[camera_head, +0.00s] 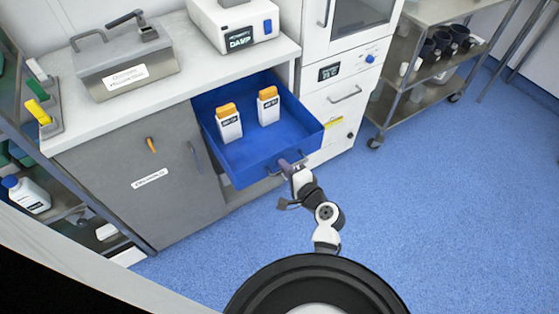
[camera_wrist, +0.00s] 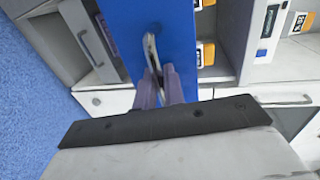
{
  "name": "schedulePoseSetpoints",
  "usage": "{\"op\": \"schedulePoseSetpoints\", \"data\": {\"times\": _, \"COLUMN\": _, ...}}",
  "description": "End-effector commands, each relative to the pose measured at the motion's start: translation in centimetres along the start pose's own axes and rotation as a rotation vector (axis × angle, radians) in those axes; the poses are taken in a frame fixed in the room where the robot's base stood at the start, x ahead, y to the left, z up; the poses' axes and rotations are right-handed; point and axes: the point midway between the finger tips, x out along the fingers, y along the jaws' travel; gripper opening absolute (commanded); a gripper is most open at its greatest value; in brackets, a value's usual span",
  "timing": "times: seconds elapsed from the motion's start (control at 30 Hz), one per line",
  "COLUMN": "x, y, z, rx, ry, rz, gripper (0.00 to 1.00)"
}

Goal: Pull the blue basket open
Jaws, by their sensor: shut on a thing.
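The blue basket (camera_head: 262,155) is a drawer-like box that stands pulled out from the grey cabinet under the counter in the head view. Two white bottles with orange caps, a left one (camera_head: 229,127) and a right one (camera_head: 268,109), stand upright inside it. Its front carries a handle (camera_wrist: 151,52), seen close up in the wrist view against the blue front panel (camera_wrist: 125,30). My gripper (camera_head: 286,166) is at the handle, with its fingers (camera_wrist: 163,85) shut on it. The fingertips partly hide the handle.
The grey cabinet door (camera_head: 150,185) is closed to the left of the basket. A white unit (camera_head: 335,105) with drawers stands to the right. A metal shelf cart (camera_head: 425,75) stands further right. Blue floor (camera_head: 430,210) is clear in front and to the right.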

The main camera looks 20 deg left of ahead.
Motion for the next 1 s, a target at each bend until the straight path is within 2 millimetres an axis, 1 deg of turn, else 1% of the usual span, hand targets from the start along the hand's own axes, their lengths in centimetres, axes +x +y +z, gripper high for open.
{"op": "schedulePoseSetpoints", "data": {"times": 0.1, "x": -1.1, "y": 0.4, "z": 0.0, "rx": 0.000, "ry": 0.001, "rz": 0.002, "gripper": 0.00}}
{"op": "schedulePoseSetpoints", "data": {"times": 0.3, "x": -2.0, "y": 0.5, "z": 0.0, "rx": 0.000, "ry": 0.000, "rz": 0.001, "gripper": 0.00}}
{"op": "schedulePoseSetpoints", "data": {"times": 0.73, "x": -2.2, "y": 0.5, "z": 0.0, "rx": 0.001, "ry": 0.000, "rz": 0.001, "gripper": 0.00}}
{"op": "schedulePoseSetpoints", "data": {"times": 0.77, "x": -2.2, "y": 0.5, "z": 0.0, "rx": 0.000, "ry": 0.000, "rz": 0.001, "gripper": 0.13}}
{"op": "schedulePoseSetpoints", "data": {"times": 0.8, "x": -2.2, "y": 0.5, "z": 0.0, "rx": 0.000, "ry": 0.000, "rz": 0.001, "gripper": 0.15}}
{"op": "schedulePoseSetpoints", "data": {"times": 1.0, "x": -2.2, "y": 0.5, "z": 0.0, "rx": 0.000, "ry": 0.000, "rz": 0.001, "gripper": 0.15}}
